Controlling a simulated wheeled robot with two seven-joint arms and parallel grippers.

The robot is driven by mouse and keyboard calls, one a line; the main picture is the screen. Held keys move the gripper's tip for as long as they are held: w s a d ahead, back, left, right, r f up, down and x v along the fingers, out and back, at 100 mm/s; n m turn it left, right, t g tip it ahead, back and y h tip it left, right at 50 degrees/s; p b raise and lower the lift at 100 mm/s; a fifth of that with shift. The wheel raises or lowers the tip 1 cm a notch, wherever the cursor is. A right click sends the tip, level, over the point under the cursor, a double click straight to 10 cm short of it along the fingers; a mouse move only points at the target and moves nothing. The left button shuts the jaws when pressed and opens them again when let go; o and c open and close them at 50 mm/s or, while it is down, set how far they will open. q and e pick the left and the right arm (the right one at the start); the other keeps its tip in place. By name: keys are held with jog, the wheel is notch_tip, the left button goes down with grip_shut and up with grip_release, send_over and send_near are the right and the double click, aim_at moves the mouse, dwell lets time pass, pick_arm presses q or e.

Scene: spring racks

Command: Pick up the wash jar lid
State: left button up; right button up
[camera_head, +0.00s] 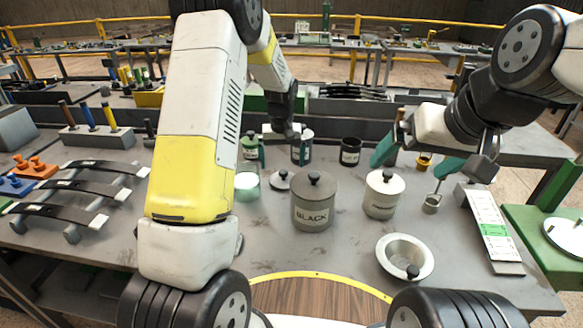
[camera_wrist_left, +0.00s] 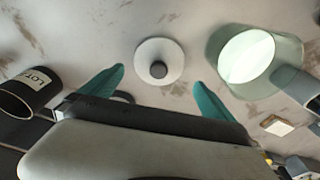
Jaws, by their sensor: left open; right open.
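The wash jar lid, a small pale disc with a black knob (camera_head: 280,180), lies flat on the grey table. In the left wrist view the lid (camera_wrist_left: 174,74) shows top-down, just beyond and between the teal fingertips, apart from them. My left gripper (camera_head: 279,152) is open and empty, behind the lid in the head view; it also shows in the left wrist view (camera_wrist_left: 158,88). An uncovered glass jar with pale green contents (camera_head: 247,188) stands left of the lid; in the left wrist view this jar (camera_wrist_left: 285,50) is at right. My right gripper (camera_head: 415,160) is open at right.
A large grey jar marked BLACK (camera_head: 313,212) stands close right of the lid. A rack with black leaf springs (camera_head: 60,213) fills the left side.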

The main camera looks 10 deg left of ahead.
aim_at(284, 172)
pick_arm(q)
jog(key=f, duration=0.5)
jog(key=shift+w+d+f, duration=0.15)
jog(key=shift+w, duration=0.1)
jog(key=shift+c, duration=0.4)
jog(key=c, duration=1.1)
